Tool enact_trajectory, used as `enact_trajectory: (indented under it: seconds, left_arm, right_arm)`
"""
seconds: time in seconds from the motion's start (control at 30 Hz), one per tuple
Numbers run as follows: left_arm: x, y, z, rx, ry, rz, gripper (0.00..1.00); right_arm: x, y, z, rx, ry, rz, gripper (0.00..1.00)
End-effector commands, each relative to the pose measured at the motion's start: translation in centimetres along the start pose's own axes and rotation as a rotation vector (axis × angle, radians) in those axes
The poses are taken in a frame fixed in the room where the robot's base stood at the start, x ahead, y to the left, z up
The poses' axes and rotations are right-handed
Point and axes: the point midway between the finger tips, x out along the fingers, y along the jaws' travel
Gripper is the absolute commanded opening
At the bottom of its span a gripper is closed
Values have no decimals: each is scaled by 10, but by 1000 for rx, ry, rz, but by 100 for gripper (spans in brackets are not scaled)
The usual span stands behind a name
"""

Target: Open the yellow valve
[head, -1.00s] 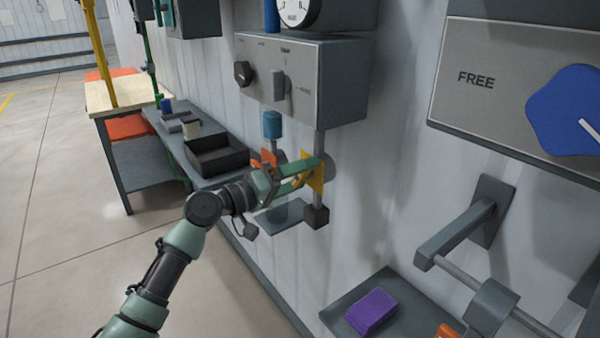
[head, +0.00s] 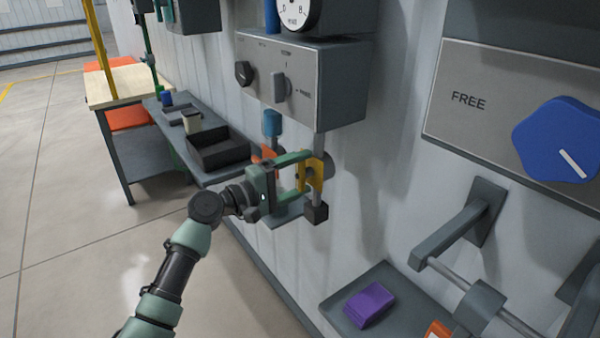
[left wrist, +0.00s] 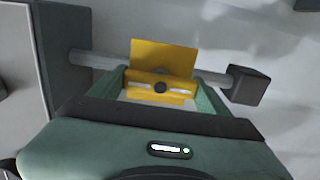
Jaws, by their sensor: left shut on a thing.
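The yellow valve (head: 317,172) is a bright yellow handle on a grey vertical pipe, below the grey control box on the wall. My left gripper (head: 306,172) reaches it from the left in the head view, one finger above the other. In the left wrist view the yellow handle (left wrist: 163,57) shows a broad flat plate with a slotted bar and dark centre knob in front. The left gripper's fingers (left wrist: 160,92) are on the two sides of the bar, shut on it. My right gripper is in neither view.
An orange valve handle (head: 267,153) is close behind my left gripper. The grey control box (head: 310,82) hangs above. A shelf with a black tray (head: 218,152) runs along the wall. A purple block (head: 370,304) lies on a lower tray to the right.

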Motion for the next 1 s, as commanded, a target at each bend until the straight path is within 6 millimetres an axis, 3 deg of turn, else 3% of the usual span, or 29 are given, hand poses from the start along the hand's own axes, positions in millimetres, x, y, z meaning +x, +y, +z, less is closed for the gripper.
enact_trajectory:
  seconds: [0.4,0.43,0.5,0.83,1.0]
  left_arm:
    - [0,-1,0,-18,0,0,37]
    - [0,-1,0,-18,0,0,86]
    - [0,-1,0,-17,0,0,99]
    - [-2,-1,0,-11,0,0,99]
    - [-24,-4,-1,-10,3,0,99]
  right_arm:
    - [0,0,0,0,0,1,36]
    - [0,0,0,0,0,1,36]
    - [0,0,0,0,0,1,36]
    - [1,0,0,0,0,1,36]
    - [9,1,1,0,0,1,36]
